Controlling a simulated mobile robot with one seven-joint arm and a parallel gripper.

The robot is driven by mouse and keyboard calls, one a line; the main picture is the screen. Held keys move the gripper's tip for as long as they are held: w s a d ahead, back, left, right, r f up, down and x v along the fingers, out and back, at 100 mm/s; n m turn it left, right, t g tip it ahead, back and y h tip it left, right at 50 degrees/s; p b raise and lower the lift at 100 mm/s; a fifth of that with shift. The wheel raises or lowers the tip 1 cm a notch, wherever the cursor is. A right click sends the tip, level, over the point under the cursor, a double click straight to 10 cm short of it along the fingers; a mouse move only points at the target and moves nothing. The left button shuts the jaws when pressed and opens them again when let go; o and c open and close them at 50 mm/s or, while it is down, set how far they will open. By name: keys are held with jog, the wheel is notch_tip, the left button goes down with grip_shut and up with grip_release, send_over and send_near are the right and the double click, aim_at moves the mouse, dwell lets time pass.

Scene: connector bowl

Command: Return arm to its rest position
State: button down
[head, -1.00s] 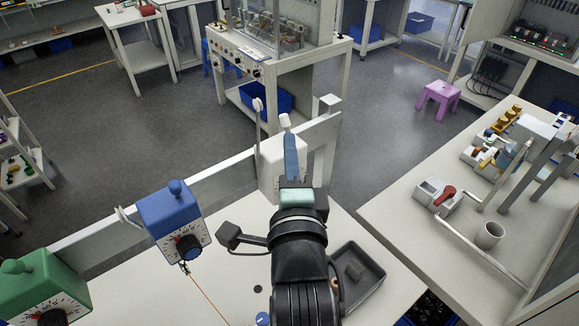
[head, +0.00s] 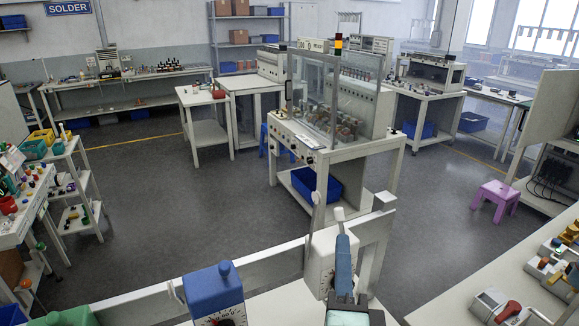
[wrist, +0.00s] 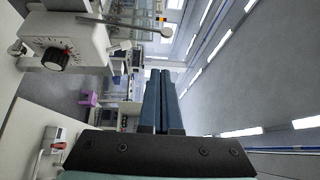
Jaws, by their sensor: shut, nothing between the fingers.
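My gripper (head: 342,240) is at the bottom of the head view, with its dark blue fingers pointing up and away. In the wrist view my gripper (wrist: 160,74) has its two fingers together with nothing between them. In the head view the fingers overlap the right side of a white dial box (head: 320,262) on the rail behind the table. That white dial box also shows at upper left in the wrist view (wrist: 75,40), apart from the fingers. The rest of my arm is cut off by the lower edge of the head view.
A blue dial box (head: 213,292) and the top of a green one (head: 68,317) stand left along the rail (head: 265,270). A side bench (head: 455,300) is at right, with a pink stool (head: 496,196) beyond. Open floor (head: 170,215) lies behind the rail.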

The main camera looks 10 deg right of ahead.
jog(key=s+a+r+n+t+y, duration=0.1)
jog(key=s+a+r+n+t, duration=0.1)
jog(key=r+n, duration=0.5)
jog(key=s+a+r+n+t+y+b, duration=0.1)
jog(key=s+a+r+n+t+y, duration=0.1)
jog(key=r, duration=1)
jog(key=s+a+r+n+t+y+b, duration=0.1)
jog(key=s+a+r+n+t, duration=0.3)
jog(key=r+n, duration=0.6)
jog(key=a+n+t, duration=0.1)
jog(key=a, duration=0.1)
jog(key=shift+a+n+y, duration=0.3)
